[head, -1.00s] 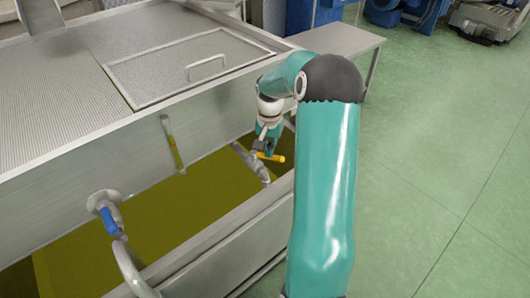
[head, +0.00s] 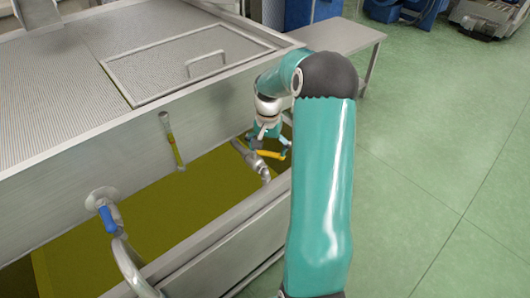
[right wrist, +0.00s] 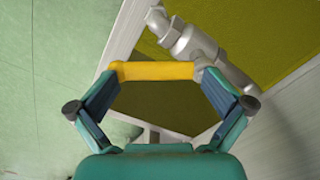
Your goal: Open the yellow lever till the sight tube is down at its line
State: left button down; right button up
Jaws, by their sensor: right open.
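The yellow lever (head: 270,155) sits on a grey metal valve and pipe (head: 248,160) over the trough. My right gripper (head: 268,148) is open at the lever, with its fingers spread apart. In the right wrist view the lever (right wrist: 155,71) spans the gap between the open fingertips of the right gripper (right wrist: 158,76); I cannot tell whether they touch it. The sight tube (head: 173,143) is a thin upright tube on the tank's front wall, with yellow-green oil in it. Its line is too small to make out surely. My left gripper is out of view.
A blue-handled valve (head: 108,220) with a curved pipe is at the front left. The trough's steel rim (head: 215,245) runs below my right arm. A steel bench (head: 340,42) stands behind. The green floor (head: 440,160) at right is clear.

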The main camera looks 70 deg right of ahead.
aim_at(268, 152)
jog(key=shift+r, duration=0.2)
notch_tip(268, 152, up, 12)
jog(key=shift+f, duration=0.2)
dwell(0.4)
